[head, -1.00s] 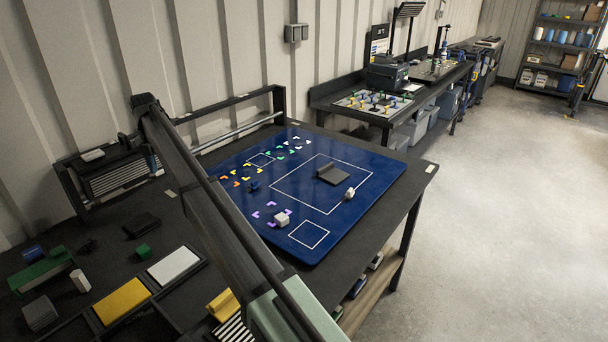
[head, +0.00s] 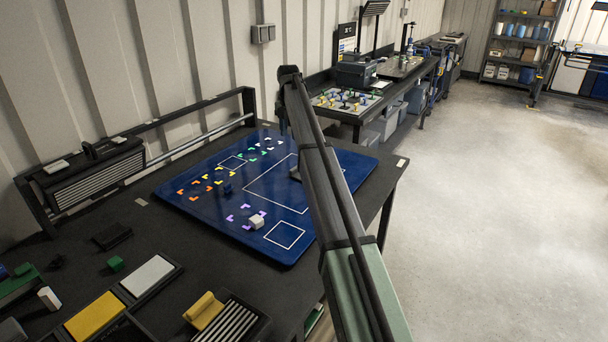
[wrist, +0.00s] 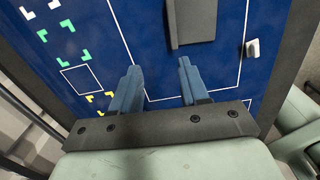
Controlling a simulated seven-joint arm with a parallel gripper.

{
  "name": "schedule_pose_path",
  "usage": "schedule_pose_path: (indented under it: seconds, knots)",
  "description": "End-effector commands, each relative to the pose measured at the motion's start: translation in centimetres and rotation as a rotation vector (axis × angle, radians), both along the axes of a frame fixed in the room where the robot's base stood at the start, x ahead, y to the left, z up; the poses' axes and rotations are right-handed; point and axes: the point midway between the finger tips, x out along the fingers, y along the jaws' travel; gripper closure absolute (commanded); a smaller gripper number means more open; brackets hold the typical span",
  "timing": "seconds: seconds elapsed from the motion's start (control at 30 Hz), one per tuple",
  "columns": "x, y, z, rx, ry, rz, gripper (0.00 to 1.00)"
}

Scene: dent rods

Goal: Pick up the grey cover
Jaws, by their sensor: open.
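The grey cover (wrist: 193,22) lies on the blue mat (wrist: 90,30), inside a large white outlined square. It has a flat plate with a raised ridge along one side. In the head view my arm hides most of it; only a small edge of the cover (head: 296,174) shows. My gripper (wrist: 159,66) is open and empty, with its two blue-grey fingers apart. In the wrist view the cover is ahead of the fingertips, towards the top and right, and apart from them.
A small white piece (wrist: 252,49) lies right of the cover. A white cube (head: 256,221) and a small dark blue block (head: 226,189) sit on the mat near coloured corner marks. A yellow block (head: 203,310) and trays stand at the front left.

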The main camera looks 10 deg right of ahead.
Motion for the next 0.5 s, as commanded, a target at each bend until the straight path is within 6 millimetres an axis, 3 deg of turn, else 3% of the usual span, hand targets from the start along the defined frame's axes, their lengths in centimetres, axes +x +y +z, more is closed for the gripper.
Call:
schedule_pose_path:
  seconds: [0.03, 0.13, 0.37, 0.5]
  knots:
    - [-0.2, -1.6, 0.1, 0.000, 0.000, -0.016, 0.55]
    - [-0.6, -3.4, 0.4, 0.000, 0.002, -0.034, 0.55]
    - [-1.5, -2.9, -0.6, 0.002, 0.028, -0.023, 0.55]
    - [-1.5, -2.8, -2.4, 0.001, 0.028, -0.023, 0.55]
